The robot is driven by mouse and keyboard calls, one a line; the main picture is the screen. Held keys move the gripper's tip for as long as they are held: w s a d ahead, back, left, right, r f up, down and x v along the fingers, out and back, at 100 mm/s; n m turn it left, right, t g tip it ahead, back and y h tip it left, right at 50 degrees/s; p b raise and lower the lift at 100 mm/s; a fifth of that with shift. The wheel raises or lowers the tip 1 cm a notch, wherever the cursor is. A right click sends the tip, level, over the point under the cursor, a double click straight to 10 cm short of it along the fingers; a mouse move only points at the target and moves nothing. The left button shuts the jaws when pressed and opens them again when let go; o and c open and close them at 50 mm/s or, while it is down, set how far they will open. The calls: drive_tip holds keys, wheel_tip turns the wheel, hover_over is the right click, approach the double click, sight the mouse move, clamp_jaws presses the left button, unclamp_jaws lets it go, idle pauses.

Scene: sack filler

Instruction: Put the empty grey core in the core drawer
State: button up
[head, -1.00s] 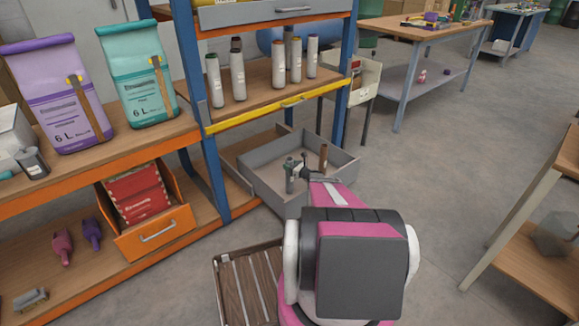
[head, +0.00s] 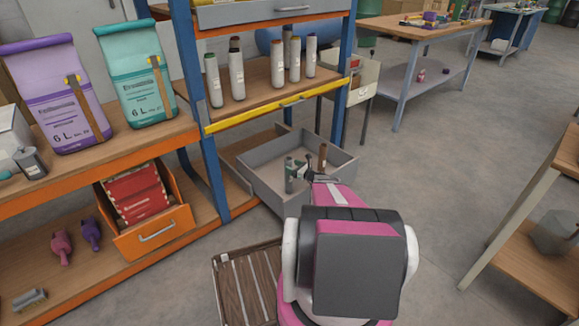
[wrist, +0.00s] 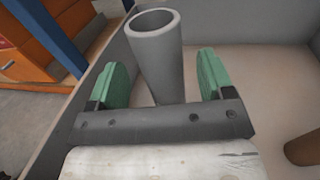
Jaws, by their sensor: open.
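The grey core (wrist: 157,55) is a hollow tube with an open top. In the wrist view it stands roughly upright inside the grey core drawer (wrist: 240,22), between the two green fingers of my gripper (wrist: 163,75). Gaps show on both sides of it, so the fingers are open around it and not clamped. Its lower end is hidden behind the gripper body. In the head view the pulled-out drawer (head: 262,186) sits low under the shelf, and my gripper (head: 299,172) is over its inside; the core is hard to make out there.
A brown tube (head: 322,156) stands in the drawer, and it also shows in the wrist view (wrist: 303,148). Several pale tubes stand on the shelf (head: 262,92) above. A blue post (head: 213,178) rises left of the drawer. A slatted wooden platform (head: 240,285) lies in front.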

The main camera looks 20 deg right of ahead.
drive_tip(key=s+a+r+n+g+y, duration=0.1)
drive_tip(key=s+a+r+n+g, duration=0.5)
drive_tip(key=s+a+n, duration=0.3)
drive_tip(key=s+a+r+n+g, duration=0.5)
drive_tip(key=s+a+n, duration=0.2)
drive_tip(key=a, duration=0.4)
drive_tip(key=s+a+r+n+g+h, duration=0.2)
drive_tip(key=s+r+n+h, duration=0.3)
drive_tip(key=s+n, duration=0.2)
drive_tip(key=s+a+r+n+g+h, duration=0.2)
drive_tip(key=s+r+n+h, duration=0.3)
drive_tip(key=s, duration=0.5)
drive_tip(key=shift+s+a+r+n, duration=0.15)
drive_tip(key=shift+a+r+n, duration=0.3)
drive_tip(key=shift+n, duration=0.45)
drive_tip(key=shift+d, duration=0.2)
